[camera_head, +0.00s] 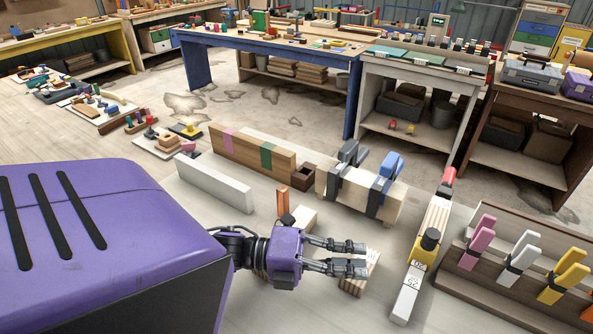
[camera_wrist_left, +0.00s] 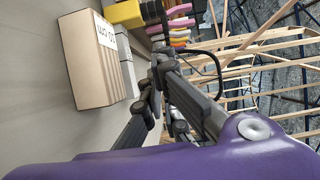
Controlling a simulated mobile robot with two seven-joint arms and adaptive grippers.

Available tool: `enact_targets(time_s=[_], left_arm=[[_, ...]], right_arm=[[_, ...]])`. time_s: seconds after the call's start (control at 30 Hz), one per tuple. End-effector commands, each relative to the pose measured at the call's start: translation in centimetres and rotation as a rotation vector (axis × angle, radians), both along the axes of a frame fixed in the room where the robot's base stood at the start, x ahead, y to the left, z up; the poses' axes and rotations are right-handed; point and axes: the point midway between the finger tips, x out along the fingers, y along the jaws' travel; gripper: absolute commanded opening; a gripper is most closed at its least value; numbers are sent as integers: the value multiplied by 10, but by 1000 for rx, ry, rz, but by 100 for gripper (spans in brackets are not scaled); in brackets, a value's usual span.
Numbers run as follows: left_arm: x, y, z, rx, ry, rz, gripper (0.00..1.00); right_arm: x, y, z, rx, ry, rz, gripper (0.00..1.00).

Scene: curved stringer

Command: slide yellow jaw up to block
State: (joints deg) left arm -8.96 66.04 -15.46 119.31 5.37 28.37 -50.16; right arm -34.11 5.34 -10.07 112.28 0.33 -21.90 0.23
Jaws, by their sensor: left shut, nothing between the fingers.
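The yellow jaw (camera_head: 416,254) sits on a long pale bar (camera_head: 404,306) on the table, right of my left gripper. It carries a black knob and a small label. A wooden block (camera_head: 352,286) with a white printed label lies left of the bar, partly hidden under my gripper. My left gripper (camera_head: 364,257) is shut and empty, above this block. In the left wrist view, the labelled block (camera_wrist_left: 86,62) is beside the grey bar (camera_wrist_left: 126,65), the yellow jaw (camera_wrist_left: 126,13) is at the top, and my fingers (camera_wrist_left: 159,68) are right of them. My right gripper is not in view.
A rack of pink, white and yellow clamps (camera_head: 520,265) stands at the right. A clamped wooden beam (camera_head: 350,195), a striped plank (camera_head: 250,152) and a white bar (camera_head: 214,184) lie behind. A small upright orange-brown piece (camera_head: 283,203) stands near my gripper.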

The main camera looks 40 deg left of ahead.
Motion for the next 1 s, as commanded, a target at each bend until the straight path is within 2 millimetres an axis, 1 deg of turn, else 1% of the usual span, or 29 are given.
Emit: enact_targets(time_s=[0.03,0.13,0.3,0.43,0.63,1.0], left_arm=[[-9,10,-3,2,7,3,0],[-23,28,-3,2,8,4,0],[-45,57,-2,2,5,3,0],[-57,72,-1,2,3,2,0],[-65,82,0,0,1,1,0],[-65,82,0,-1,1,0,0]], right_arm=[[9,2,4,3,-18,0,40],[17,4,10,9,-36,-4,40],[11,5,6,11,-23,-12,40],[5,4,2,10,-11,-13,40],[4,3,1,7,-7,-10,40],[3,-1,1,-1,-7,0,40]])
